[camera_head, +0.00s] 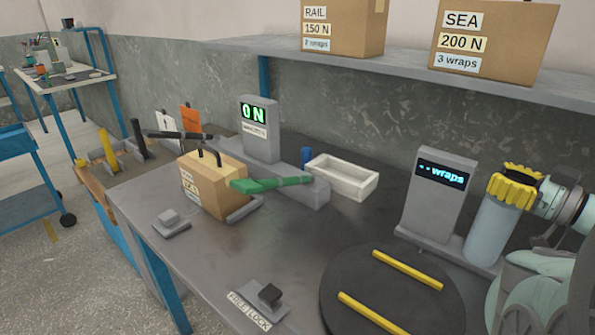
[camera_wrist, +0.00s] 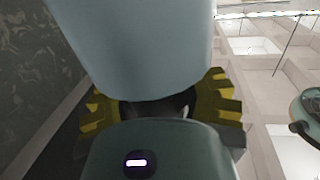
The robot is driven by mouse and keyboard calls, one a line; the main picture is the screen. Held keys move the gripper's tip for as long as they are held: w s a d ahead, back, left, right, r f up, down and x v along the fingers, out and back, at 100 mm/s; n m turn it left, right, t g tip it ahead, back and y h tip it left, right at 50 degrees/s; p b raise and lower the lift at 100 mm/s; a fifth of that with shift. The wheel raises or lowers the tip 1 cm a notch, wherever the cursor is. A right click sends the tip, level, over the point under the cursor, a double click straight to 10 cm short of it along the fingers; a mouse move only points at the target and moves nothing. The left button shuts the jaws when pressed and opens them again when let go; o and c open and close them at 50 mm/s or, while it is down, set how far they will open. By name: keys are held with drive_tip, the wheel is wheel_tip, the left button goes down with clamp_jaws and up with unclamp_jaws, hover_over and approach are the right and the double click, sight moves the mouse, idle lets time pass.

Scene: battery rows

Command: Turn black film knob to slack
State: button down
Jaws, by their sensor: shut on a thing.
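My gripper (camera_head: 513,186) has yellow toothed fingers, shut at the top of the upright pale blue-grey film roll (camera_head: 489,232) at the right. In the wrist view, the yellow fingers (camera_wrist: 165,105) flank a dark part at the end of the pale roll (camera_wrist: 135,45). The black film knob is mostly hidden between my fingers, so its setting cannot be read. The grey display post (camera_head: 443,205) beside the roll shows two dashes and "wraps" in blue.
The black turntable (camera_head: 390,292) with two yellow bars lies in front. A FREE/LOCK switch (camera_head: 269,294) is at the table's front edge. A cardboard box (camera_head: 215,190), a green-handled tool (camera_head: 268,184), a "0 N" gauge (camera_head: 259,130) and a white tray (camera_head: 343,178) stand farther left.

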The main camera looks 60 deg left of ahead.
drive_tip(key=c, duration=0.7)
unclamp_jaws()
drive_tip(key=shift+r+t+p, duration=0.1)
drive_tip(key=shift+t+p, duration=0.2)
drive_tip(key=shift+p, duration=0.3)
